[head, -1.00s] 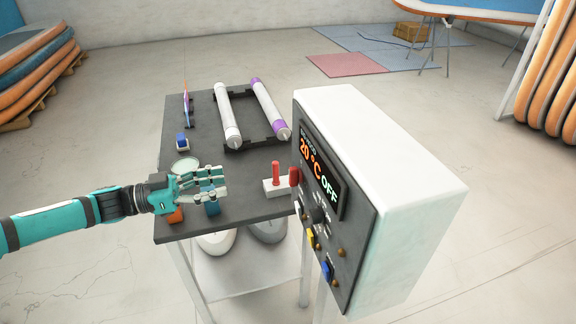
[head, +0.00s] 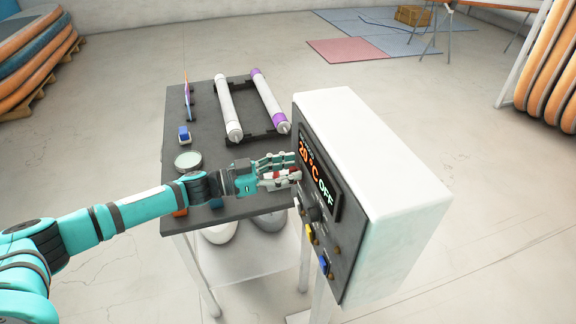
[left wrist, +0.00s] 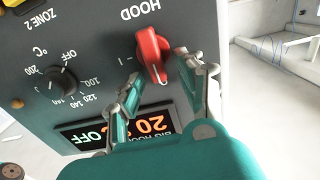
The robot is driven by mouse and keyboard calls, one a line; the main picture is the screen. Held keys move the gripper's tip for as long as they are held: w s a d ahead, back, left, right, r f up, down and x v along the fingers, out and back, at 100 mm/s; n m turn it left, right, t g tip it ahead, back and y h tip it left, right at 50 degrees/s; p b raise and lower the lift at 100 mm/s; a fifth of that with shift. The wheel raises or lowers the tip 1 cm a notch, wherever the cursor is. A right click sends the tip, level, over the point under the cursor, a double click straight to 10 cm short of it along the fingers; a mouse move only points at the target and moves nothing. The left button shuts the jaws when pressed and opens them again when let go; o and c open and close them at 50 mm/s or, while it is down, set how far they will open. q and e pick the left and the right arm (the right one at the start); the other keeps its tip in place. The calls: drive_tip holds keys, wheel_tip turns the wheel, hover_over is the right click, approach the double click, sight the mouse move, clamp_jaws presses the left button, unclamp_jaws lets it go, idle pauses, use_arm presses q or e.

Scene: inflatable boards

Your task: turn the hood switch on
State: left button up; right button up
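The hood switch is a red rotary knob (left wrist: 152,54) beside the word HOOD on the grey panel of the control box (head: 385,175). In the left wrist view its raised handle points toward the gripper and the display. My left gripper (head: 294,167) is open, at the panel's left edge in the head view. In the left wrist view its fingers (left wrist: 160,78) lie on either side of the knob's lower end, with gaps visible. Contact cannot be told. The display (left wrist: 115,128) reads 20 °C and OFF. My right gripper is not in view.
A dark table (head: 200,100) holds two rollers (head: 230,110), a round tin (head: 188,161) and small blocks. A zone dial (left wrist: 65,83) sits beside the hood switch. Yellow (head: 310,231) and blue (head: 325,264) buttons are lower on the panel.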

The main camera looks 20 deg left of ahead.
use_arm(q)
drive_tip(key=shift+c, duration=0.2)
drive_tip(key=c, duration=0.7)
clamp_jaws()
